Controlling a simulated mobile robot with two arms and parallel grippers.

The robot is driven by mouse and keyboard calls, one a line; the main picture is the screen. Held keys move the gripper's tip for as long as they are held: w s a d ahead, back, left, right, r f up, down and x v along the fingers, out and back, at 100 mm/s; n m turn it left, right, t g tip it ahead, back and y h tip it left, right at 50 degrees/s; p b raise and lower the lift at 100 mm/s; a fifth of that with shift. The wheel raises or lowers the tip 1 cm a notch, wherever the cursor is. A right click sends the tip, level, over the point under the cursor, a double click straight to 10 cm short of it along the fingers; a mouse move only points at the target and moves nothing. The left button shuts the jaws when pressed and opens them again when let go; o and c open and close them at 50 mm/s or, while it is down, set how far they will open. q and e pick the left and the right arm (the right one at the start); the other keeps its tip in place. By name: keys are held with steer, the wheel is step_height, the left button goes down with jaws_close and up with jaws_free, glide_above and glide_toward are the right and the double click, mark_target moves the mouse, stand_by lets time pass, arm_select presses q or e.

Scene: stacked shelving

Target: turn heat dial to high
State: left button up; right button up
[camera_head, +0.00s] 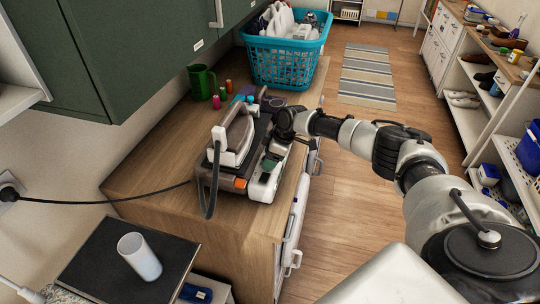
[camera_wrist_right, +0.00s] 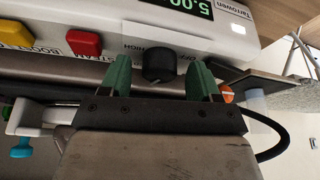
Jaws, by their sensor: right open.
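The heat dial (camera_wrist_right: 158,66) is a round black knob on a white control panel (camera_wrist_right: 208,38) in the right wrist view. The words HIGH and OFF are printed beside it. My right gripper (camera_wrist_right: 160,72) is open, its two green fingers on either side of the knob with gaps to it; I cannot tell whether they touch the panel. In the head view my right gripper (camera_head: 282,143) is over the white panel (camera_head: 264,187) beside an iron (camera_head: 236,138) on its base, and hides the dial. My left gripper is not in view.
Red (camera_wrist_right: 84,43) and yellow (camera_wrist_right: 16,31) buttons sit beside the dial. A cable loops by the iron. A green mug (camera_head: 201,82) and teal basket (camera_head: 284,58) stand farther back on the wooden counter (camera_head: 150,178). The floor right of the counter is clear.

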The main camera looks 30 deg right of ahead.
steer(key=shift+c, duration=0.8)
steer(key=c, duration=0.7)
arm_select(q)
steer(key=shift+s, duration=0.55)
arm_select(e)
steer(key=shift+c, duration=0.2)
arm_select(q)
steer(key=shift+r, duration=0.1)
arm_select(e)
steer(key=m+h+p, duration=0.1)
steer(key=m+p, duration=0.2)
steer(key=shift+r+t, duration=0.2)
steer(key=shift+t, duration=0.2)
steer(key=m+h+p, duration=0.1)
steer(key=m+p, duration=0.1)
steer(key=m, duration=0.1)
steer(key=shift+t+p, duration=0.3)
arm_select(q)
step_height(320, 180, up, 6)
steer(key=p, duration=0.1)
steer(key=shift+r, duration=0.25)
arm_select(e)
steer(key=shift+w+m+h, duration=0.1)
steer(key=shift+m+h, duration=0.2)
steer(key=shift+m, duration=0.5)
steer(key=shift+f, duration=0.1)
